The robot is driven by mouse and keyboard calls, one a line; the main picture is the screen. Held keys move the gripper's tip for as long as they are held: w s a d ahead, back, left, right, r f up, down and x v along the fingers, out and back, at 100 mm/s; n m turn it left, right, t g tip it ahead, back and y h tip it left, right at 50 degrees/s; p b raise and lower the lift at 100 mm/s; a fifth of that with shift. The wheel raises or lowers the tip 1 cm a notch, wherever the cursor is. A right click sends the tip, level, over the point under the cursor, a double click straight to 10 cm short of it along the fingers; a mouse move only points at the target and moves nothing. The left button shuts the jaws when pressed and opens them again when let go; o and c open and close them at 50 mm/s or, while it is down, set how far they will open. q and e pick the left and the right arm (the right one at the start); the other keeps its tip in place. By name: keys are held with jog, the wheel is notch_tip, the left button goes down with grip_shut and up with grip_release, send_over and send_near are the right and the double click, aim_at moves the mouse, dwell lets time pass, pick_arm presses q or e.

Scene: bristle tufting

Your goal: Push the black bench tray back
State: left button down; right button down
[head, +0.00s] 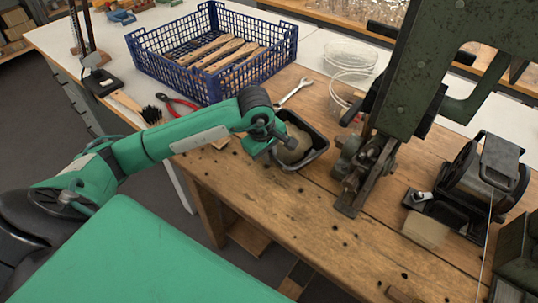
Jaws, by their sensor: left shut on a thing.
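The black bench tray (317,155) sits on the wooden bench top, left of the dark green machine. A rounded tan-grey thing lies in it; I cannot tell what it is. My left gripper (273,141) is at the tray's left rim, shut on the tray. The gripper and wrist hide the tray's left side and the exact grip. My right gripper is not in view.
A blue crate (137,59) with wooden pieces stands behind. A wrench (294,92) lies behind the tray. Red pliers (178,104) and a brush (151,115) lie left. The machine's foot (352,190) stands close right. The bench in front is clear.

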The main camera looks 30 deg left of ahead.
pick_arm(q)
jog(key=shift+w+d+r, duration=0.25)
jog(key=shift+d+r, duration=0.05)
jog(key=shift+d, duration=0.35)
jog(key=c, duration=1.5)
grip_release()
jog(key=shift+w+d, duration=0.1)
jog(key=shift+w, duration=0.05)
jog(key=shift+o, duration=1.3)
jog(key=shift+w+d+f, duration=0.1)
jog(key=shift+w+d, duration=0.05)
jog(key=shift+d, duration=0.15)
jog(key=shift+a, duration=0.3)
jog(key=shift+r, duration=0.35)
jog(key=v, duration=1.3)
jog(key=shift+s, duration=0.25)
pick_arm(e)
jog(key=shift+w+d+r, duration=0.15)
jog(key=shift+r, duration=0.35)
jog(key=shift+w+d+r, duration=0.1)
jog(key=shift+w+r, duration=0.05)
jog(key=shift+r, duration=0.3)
pick_arm(q)
jog(key=shift+a, duration=0.1)
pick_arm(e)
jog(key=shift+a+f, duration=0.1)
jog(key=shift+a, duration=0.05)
